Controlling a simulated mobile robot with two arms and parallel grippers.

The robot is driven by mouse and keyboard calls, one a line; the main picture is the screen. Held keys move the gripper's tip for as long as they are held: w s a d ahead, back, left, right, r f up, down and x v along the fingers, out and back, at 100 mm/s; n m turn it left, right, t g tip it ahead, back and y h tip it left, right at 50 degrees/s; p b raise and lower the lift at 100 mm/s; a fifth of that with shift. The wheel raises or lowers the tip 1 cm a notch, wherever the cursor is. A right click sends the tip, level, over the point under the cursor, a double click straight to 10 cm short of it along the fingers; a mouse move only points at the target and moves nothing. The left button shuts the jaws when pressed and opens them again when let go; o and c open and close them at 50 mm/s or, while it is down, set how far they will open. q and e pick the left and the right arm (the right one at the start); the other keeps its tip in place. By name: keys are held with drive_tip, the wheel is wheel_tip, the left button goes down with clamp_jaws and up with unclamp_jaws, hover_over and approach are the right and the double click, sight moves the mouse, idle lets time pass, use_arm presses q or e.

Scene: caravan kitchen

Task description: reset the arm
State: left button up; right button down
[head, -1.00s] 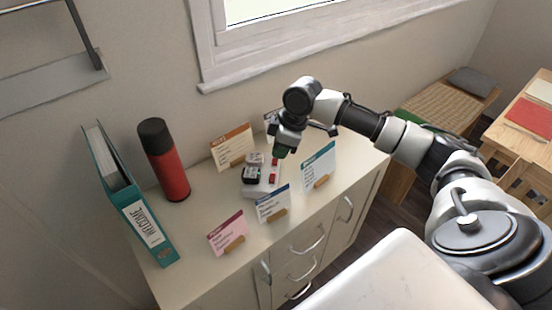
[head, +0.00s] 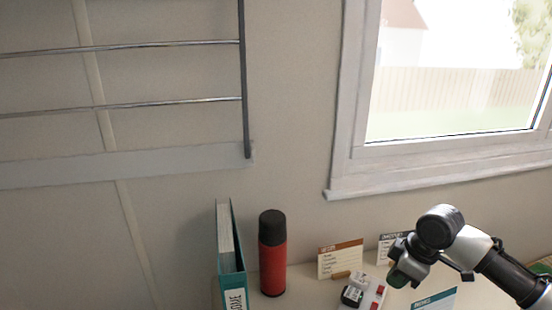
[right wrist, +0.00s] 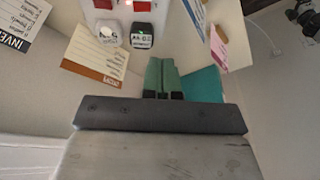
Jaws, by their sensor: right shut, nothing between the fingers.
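My right arm comes in from the right in the head view. Its gripper (head: 398,279) is over the cabinet top, just right of a white power strip (head: 371,302). In the right wrist view the green fingers of the gripper (right wrist: 162,64) are together, with nothing between them. The strip's red switches and a black plug (right wrist: 142,35) show at the top of that view, apart from the fingers. My left gripper is not in view.
A red bottle with black cap (head: 272,262) and a teal binder (head: 239,285) stand left on the cabinet. Cards on stands, including a brown-topped one (head: 340,261) and a blue-topped one (head: 436,300), surround the strip. A wall rack (head: 245,100) and window (head: 450,80) are above.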

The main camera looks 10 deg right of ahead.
drive_tip(key=shift+m+t+y, duration=0.4)
drive_tip(key=s+a+f, duration=0.3)
drive_tip(key=a+f, duration=0.1)
drive_tip(key=s+a+f, duration=0.4)
drive_tip(key=a, duration=0.1)
drive_tip(key=s+a+f, duration=0.4)
drive_tip(key=a, duration=0.1)
drive_tip(key=s+d+f+m+t+h, duration=0.1)
drive_tip(key=s+d+m+h, duration=0.15)
drive_tip(key=s+m, duration=0.8)
drive_tip(key=s+f+n+g, duration=0.1)
drive_tip(key=s+f+n, duration=0.1)
drive_tip(key=f, duration=1)
drive_tip(key=s+f+n, duration=0.1)
drive_tip(key=f+n, duration=0.1)
drive_tip(key=f, duration=1)
drive_tip(key=s+d+f+g, duration=0.1)
drive_tip(key=s+d+f, duration=0.1)
drive_tip(key=s+f, duration=1.5)
drive_tip(key=shift+s+d+f+g+h, duration=0.2)
drive_tip(key=shift+f+g+h, duration=0.1)
drive_tip(key=shift+f+h, duration=0.25)
drive_tip(key=shift+f, duration=0.1)
